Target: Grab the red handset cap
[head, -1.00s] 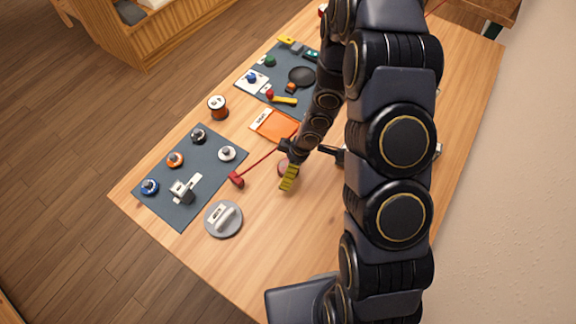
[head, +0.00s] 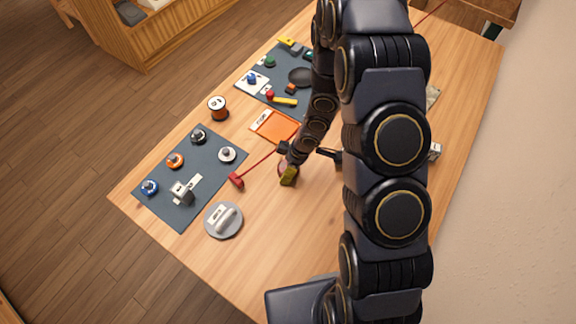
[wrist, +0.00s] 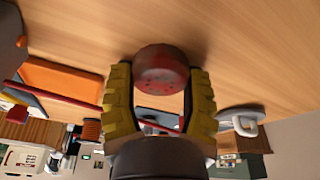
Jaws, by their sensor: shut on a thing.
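The red handset cap (wrist: 161,72) is a round red piece with small dark holes in its face. In the wrist view it sits between the two yellow ridged fingers of my gripper (wrist: 161,95), which are shut on it. In the head view my gripper (head: 289,174) is low over the wooden table, right of the dark blue mat. Only a small reddish edge of the cap (head: 282,167) shows there beside the yellow finger. My arm hides part of the table behind it.
A red block (head: 236,181) with a red cord lies left of my gripper. A grey disc with a handle (head: 223,220) is at lower left. The dark mat (head: 207,196) holds several knobs. An orange tray (head: 275,127) and a spool (head: 217,108) stand farther back. Bare table lies in front.

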